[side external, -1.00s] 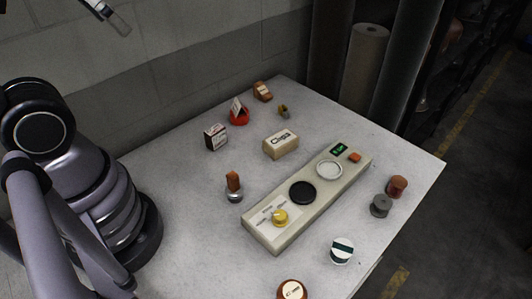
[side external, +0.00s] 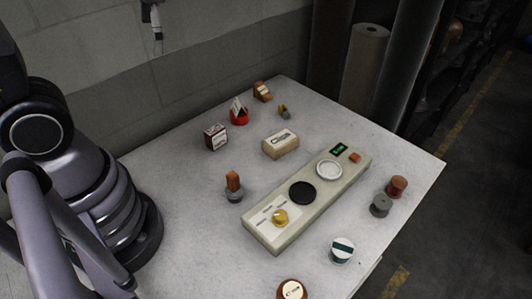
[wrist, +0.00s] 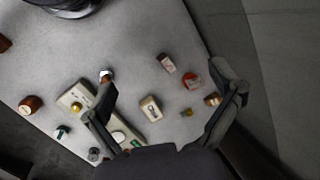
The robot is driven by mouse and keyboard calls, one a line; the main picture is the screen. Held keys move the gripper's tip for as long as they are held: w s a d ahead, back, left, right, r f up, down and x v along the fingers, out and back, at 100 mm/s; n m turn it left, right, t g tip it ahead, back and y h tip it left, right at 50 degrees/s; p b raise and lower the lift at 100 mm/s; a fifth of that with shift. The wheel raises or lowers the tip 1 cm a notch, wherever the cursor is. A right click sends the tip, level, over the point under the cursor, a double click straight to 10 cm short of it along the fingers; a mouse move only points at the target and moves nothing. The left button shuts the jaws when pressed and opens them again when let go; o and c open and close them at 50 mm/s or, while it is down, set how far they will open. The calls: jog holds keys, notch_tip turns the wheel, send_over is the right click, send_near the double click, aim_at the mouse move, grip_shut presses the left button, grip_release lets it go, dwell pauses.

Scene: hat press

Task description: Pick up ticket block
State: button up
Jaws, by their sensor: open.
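Two pieces could be the ticket block and I cannot tell which: an orange-brown block with a white label (side external: 263,92) at the far back corner, or a red piece holding a white card (side external: 238,113) to its left. In the wrist view the brown block (wrist: 212,99) lies by the right finger, and the red piece (wrist: 192,81) lies to its upper left, between the fingers. My gripper (wrist: 166,82) is open and empty, well above the table. Only a small part of its end shows at the top of the side view.
A dark-sided white box (side external: 215,137), a cream lettered box (side external: 280,144) and a small yellow-grey piece (side external: 283,111) stand nearby. A long panel with a yellow knob (side external: 300,205) lies in front. A wall (side external: 190,60) rises behind the table.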

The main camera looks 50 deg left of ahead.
jog(key=w+a+f+m+g+y, duration=0.2)
jog(key=w+f+m+g+y, duration=0.15)
jog(key=w+f, duration=0.3)
jog(key=m+t+y, duration=0.3)
jog(key=m+y, duration=0.8)
send_over(219, 136)
notch_tip(219, 136, down, 20)
jog(key=shift+n, duration=0.25)
notch_tip(219, 136, down, 8)
jog(key=shift+r, duration=0.25)
jog(key=shift+a+r, duration=0.2)
jog(key=shift+a, duration=0.55)
jog(key=shift+s+a, duration=0.1)
jog(key=shift+a, duration=0.55)
jog(key=c, duration=1.3)
jog(key=shift+r, duration=0.1)
